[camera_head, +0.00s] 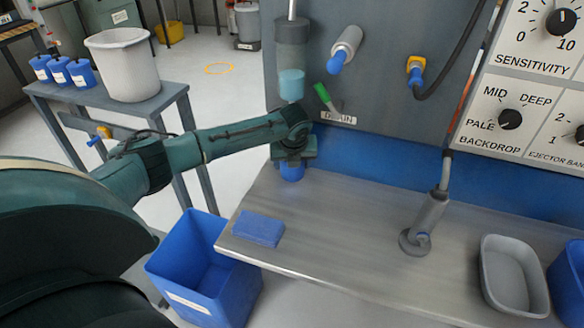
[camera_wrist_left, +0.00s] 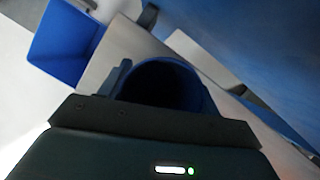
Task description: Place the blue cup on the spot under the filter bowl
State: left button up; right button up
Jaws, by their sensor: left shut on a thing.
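The blue cup (camera_head: 291,172) is in my left gripper (camera_head: 293,157) at the back left of the metal bench. Most of the cup is hidden by the gripper, and I cannot tell whether its base touches the bench. In the left wrist view the round dark mouth of the cup (camera_wrist_left: 165,84) shows just beyond the gripper body. The filter bowl (camera_head: 291,84), a clear cylinder with light blue content, hangs on the machine panel above the gripper. The spot under it is hidden. My right gripper is not in view.
A green-handled drain valve (camera_head: 322,92) sticks out close to my left wrist. A blue sponge-like block (camera_head: 258,229) lies near the bench's front left edge (camera_head: 290,270). A blue bin (camera_head: 205,265) stands below. A grey tray (camera_head: 513,275) is at right.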

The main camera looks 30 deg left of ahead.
pick_arm(q)
jog(key=shift+a, duration=0.15)
jog(key=o, duration=1)
jog(key=shift+f, duration=0.1)
jog(key=shift+r, duration=0.25)
jog(key=v, duration=0.2)
jog(key=shift+r, duration=0.35)
jog(key=s+d, duration=0.2)
jog(key=s, duration=0.1)
jog(key=s+d, duration=0.2)
jog(key=s, duration=0.1)
jog(key=s+d, duration=0.2)
jog(key=s, duration=0.1)
jog(key=shift+d, duration=0.35)
jog(key=shift+s+d, duration=0.3)
jog(key=shift+s, duration=0.2)
